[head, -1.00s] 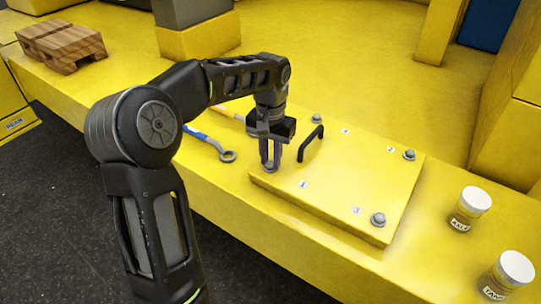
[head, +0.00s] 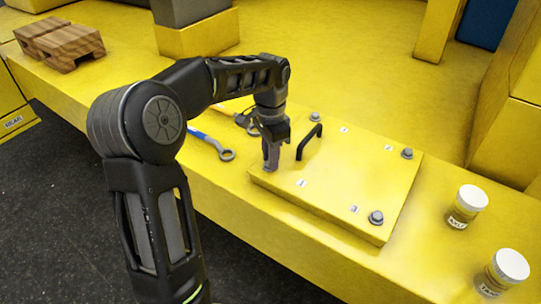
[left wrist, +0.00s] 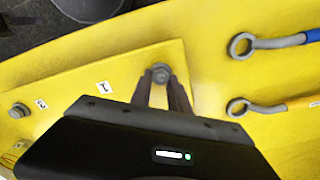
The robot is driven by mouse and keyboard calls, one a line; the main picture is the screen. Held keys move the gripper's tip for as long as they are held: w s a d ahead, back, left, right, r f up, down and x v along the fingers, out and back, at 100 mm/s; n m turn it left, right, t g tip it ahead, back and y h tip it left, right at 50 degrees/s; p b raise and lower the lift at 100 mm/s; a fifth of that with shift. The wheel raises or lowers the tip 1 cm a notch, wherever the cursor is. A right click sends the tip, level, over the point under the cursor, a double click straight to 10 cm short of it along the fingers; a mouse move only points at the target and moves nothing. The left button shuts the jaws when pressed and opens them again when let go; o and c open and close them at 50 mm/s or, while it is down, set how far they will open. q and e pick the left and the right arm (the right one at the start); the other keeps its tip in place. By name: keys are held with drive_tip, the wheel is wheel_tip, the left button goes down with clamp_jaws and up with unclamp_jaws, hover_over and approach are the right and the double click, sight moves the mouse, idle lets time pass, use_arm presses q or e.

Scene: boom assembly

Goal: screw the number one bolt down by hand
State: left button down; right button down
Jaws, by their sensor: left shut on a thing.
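The number one bolt (left wrist: 160,72) is a grey hex-head bolt at one corner of the yellow cover plate (head: 335,190), near a small white label (left wrist: 103,87) in the left wrist view. My left gripper (head: 270,166) points down at the plate's near-left corner. Its two fingers (left wrist: 163,92) are shut on the bolt head, one on each side. In the head view the fingers hide the bolt, and I cannot tell how far it sits in the plate. My right gripper is in neither view.
Other bolts sit at the plate's corners (head: 376,217) (head: 407,153) (head: 316,117). A black handle (head: 309,141) stands close right of my gripper. A blue-handled wrench (head: 225,154) lies left of the plate. Two white-lidded jars (head: 468,206) (head: 506,272) stand at right.

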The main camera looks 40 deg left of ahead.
use_arm(q)
drive_tip(key=shift+r, duration=0.15)
drive_tip(key=c, duration=1.2)
unclamp_jaws()
drive_tip(key=shift+c, duration=0.2)
wheel_tip(320, 180, up, 8)
drive_tip(key=shift+f+p, duration=0.15)
drive_tip(key=shift+p, duration=0.15)
